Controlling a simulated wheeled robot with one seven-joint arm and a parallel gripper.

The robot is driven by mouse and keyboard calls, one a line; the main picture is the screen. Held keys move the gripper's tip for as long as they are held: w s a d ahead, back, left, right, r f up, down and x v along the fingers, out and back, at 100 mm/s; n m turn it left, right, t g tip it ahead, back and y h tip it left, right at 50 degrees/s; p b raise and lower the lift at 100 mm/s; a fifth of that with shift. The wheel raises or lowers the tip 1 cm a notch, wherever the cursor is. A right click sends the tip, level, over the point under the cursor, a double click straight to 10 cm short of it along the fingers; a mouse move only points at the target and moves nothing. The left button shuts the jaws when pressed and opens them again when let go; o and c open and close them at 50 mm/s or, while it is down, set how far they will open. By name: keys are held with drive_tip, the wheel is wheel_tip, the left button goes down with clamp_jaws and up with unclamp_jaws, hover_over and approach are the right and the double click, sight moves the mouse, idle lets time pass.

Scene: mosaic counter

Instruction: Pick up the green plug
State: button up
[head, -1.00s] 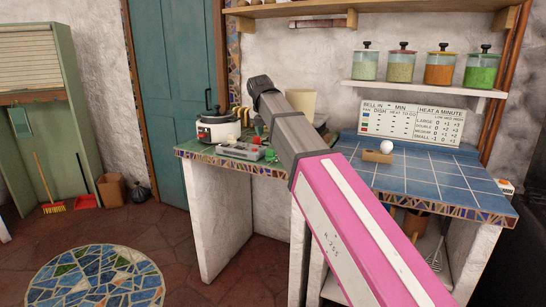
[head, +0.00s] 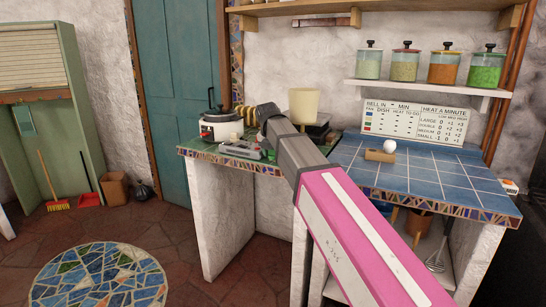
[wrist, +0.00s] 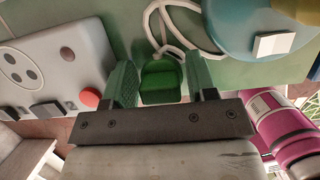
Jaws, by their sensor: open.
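The green plug (wrist: 162,84) shows in the wrist view, with a white cord running from its far end. My gripper (wrist: 161,72) is open, its two green ribbed fingers on either side of the plug.
A grey box with a red button (wrist: 88,97) lies close left of the fingers. A round teal object (wrist: 245,25) lies at the upper right. A white cooker (head: 220,123) and a cream pot (head: 304,104) stand nearby. The blue tiled counter (head: 430,178) is mostly clear.

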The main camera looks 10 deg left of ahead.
drive_tip(key=c, duration=0.5)
drive_tip(key=shift+c, duration=0.2)
drive_tip(key=shift+r, duration=0.75)
wheel_tip(320, 180, up, 3)
drive_tip(key=shift+w+f, duration=0.1)
drive_tip(key=shift+f, duration=0.1)
drive_tip(key=s+a+r, duration=0.6)
drive_tip(key=s+a, duration=0.1)
drive_tip(key=a, duration=0.1)
drive_tip(key=w+a, duration=0.3)
drive_tip(key=w, duration=1.1)
drive_tip(key=shift+w+f, duration=0.3)
drive_tip(key=shift+w, duration=0.1)
